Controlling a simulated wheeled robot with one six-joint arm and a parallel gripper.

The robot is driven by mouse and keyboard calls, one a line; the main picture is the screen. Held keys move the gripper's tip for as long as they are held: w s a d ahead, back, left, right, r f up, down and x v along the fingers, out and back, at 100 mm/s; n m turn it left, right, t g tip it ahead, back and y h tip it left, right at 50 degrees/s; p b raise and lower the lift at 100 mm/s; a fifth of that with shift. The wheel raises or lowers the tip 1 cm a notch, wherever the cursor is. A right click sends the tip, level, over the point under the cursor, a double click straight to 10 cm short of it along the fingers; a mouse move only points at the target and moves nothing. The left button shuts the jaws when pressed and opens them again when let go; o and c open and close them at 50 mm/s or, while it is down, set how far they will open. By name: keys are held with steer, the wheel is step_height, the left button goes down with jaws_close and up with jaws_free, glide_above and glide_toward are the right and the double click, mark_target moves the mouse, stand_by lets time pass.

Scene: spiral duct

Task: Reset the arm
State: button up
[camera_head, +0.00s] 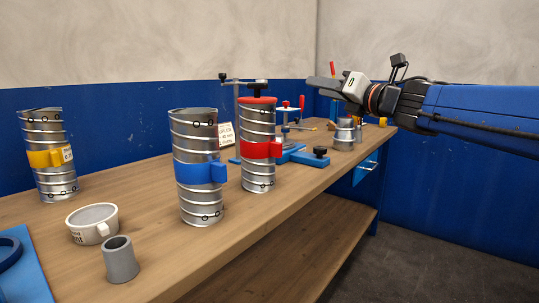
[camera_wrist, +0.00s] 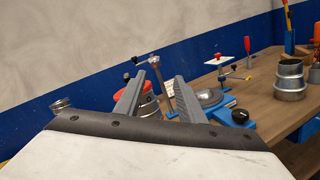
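My gripper (camera_head: 325,86) is held up above the right part of the workbench, with my blue arm reaching in from the right. In the wrist view the two grey fingers of my gripper (camera_wrist: 155,97) stand apart with nothing between them. Below and to the left of it in the head view stands a spiral duct with a red band (camera_head: 257,150) and a black knob on its top. A duct with a blue band (camera_head: 198,173) stands nearer. A duct with a yellow band (camera_head: 48,158) stands at the far left.
A blue clamp fixture (camera_head: 303,157) sits behind the red-banded duct. A metal reducer (camera_head: 344,134) stands right of it. A blue tray lies at the left edge.

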steer(key=s+d+f+m+g+h, duration=0.1)
steer(key=s+d+f+m+h, duration=0.45)
steer(key=d+f+m, duration=0.55)
steer(key=s+d+f+m+g+h, duration=0.1)
steer(key=s+d+f+m+h, duration=0.3)
steer(key=d+f+m+h, duration=0.65)
steer(key=s+a+f+m+g+y, duration=0.2)
steer(key=s+a+f+m+g, duration=0.1)
steer(key=s+f+m, duration=0.5)
steer(key=s+a+f+m+g+y, duration=0.3)
steer(key=s+f+m+g, duration=0.3)
steer(key=s+f, duration=0.9)
steer(key=shift+m, duration=0.95)
